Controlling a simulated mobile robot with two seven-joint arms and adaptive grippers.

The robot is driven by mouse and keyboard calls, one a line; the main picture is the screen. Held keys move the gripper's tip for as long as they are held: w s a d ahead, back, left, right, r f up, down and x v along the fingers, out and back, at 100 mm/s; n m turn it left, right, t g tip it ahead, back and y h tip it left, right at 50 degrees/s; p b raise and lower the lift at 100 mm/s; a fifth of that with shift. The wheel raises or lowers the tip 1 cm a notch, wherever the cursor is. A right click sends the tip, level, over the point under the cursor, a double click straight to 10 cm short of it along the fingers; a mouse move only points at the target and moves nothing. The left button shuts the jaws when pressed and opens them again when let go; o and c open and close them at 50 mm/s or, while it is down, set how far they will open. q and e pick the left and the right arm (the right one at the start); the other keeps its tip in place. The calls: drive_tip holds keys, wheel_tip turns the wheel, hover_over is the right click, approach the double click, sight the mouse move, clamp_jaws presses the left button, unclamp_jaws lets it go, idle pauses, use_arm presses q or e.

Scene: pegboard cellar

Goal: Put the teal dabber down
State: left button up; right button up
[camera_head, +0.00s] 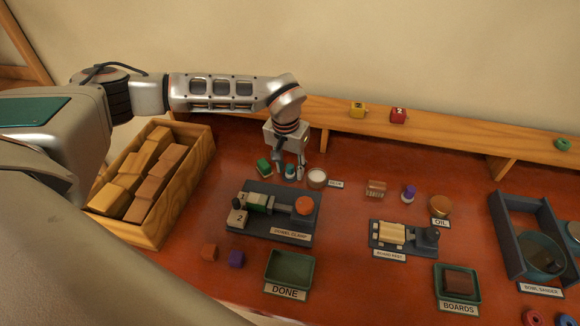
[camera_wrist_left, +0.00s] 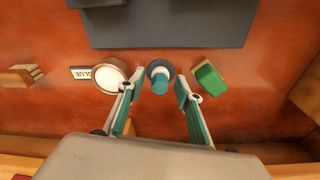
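The teal dabber (camera_head: 290,172) stands upright on the red-brown table, between the glue pot (camera_head: 317,178) and a green block (camera_head: 263,167). In the left wrist view the dabber (camera_wrist_left: 160,82) shows its teal top and a dark round base. My left gripper (camera_head: 290,165) points down over it. In the left wrist view the fingers (camera_wrist_left: 155,95) are spread on either side of the dabber, with a gap on both sides. Nothing is held in them. My right gripper is not in view.
The dowel clamp fixture (camera_head: 262,222) is just in front of the dabber. A wooden crate of blocks (camera_head: 205,170) stands at the left. A wooden ledge (camera_head: 450,137) runs behind. Green DONE tray (camera_head: 290,285) and BOARDS tray (camera_head: 457,300) are at the front.

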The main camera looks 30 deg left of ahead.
use_arm(q)
drive_tip(key=shift+r, duration=0.1)
wheel_tip(320, 180, up, 12)
drive_tip(key=s, duration=0.1)
drive_tip(key=shift+s+b, duration=0.25)
drive_tip(key=shift+b, duration=0.2)
idle(0.4)
